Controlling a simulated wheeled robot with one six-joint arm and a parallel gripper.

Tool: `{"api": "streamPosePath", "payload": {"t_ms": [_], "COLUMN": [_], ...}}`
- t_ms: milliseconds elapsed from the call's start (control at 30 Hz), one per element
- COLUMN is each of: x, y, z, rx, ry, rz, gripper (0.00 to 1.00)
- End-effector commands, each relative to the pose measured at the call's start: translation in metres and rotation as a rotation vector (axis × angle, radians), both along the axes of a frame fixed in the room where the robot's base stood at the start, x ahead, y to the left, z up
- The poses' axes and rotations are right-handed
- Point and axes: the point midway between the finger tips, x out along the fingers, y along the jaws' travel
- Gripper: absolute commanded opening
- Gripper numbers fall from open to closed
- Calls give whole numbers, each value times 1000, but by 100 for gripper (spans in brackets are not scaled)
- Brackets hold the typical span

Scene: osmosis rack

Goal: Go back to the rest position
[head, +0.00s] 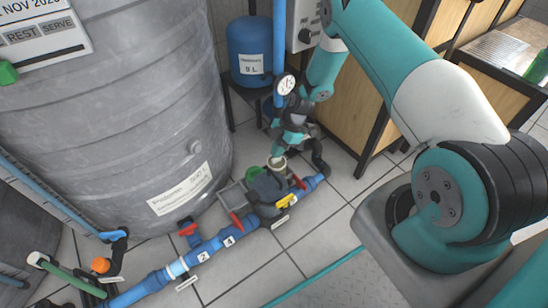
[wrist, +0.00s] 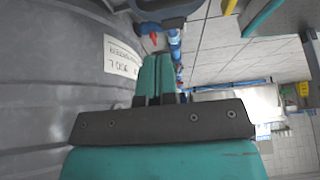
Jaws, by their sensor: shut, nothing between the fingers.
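My gripper (wrist: 155,62) shows in the wrist view with its two teal fingers side by side and closed, with nothing between them. In the head view my arm reaches from the right over to the pipe area near the middle, and its end is low over the blue pipe (head: 238,237).
The large grey tank (head: 120,110) stands close on the left of my arm's end. A blue pressure vessel (head: 249,50), a gauge (head: 285,84) and a wooden cabinet (head: 385,85) stand behind. Red-handled valves (head: 188,228) line the pipe. Tiled floor (head: 310,225) is open in front.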

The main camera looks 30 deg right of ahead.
Motion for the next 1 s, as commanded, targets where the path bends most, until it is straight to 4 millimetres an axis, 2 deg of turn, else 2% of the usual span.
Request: {"api": "streamPosePath", "payload": {"t_ms": [33,200,333,567,667,767,867,1000], "x": [1,3,4,5,7,12,12,-9], "y": [-7,-24,-31,-33,-29,-14,11,53], "z": [14,38,47,51,64,100,157,238], "rx": [0,0,0,1,-5,-21,-46,-81], "ry": [-2,0,0,1,6,27,67,130], "rz": [-1,1,1,2,-12,-60,-144,-289], "gripper": [0,0,0,0,0,0,0,0]}}
